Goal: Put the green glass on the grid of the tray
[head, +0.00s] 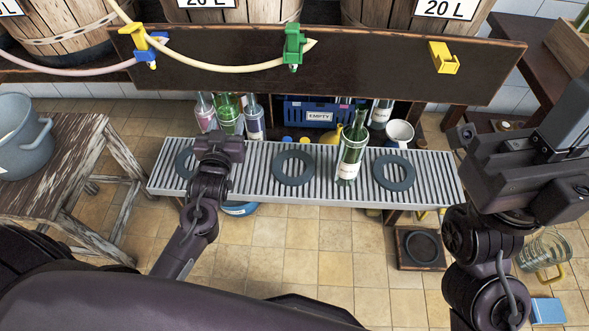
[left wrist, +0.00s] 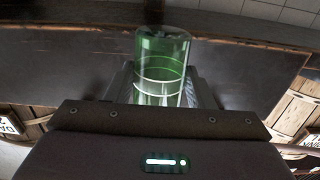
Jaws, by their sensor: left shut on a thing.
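My left gripper (head: 221,140) is shut on the green glass (left wrist: 163,68), a clear green tumbler seen between the fingers in the left wrist view. In the head view this gripper is over the left part of the slatted metal tray (head: 328,188), and its body hides most of what is right behind it.
A labelled green bottle (head: 350,158) stands upright on the tray between two rings. Bottles (head: 254,120), a white mug (head: 399,132) and a blue crate (head: 312,113) are behind the tray. A dark board (head: 350,62) with coloured taps hangs above. A weathered bench (head: 62,165) is at left.

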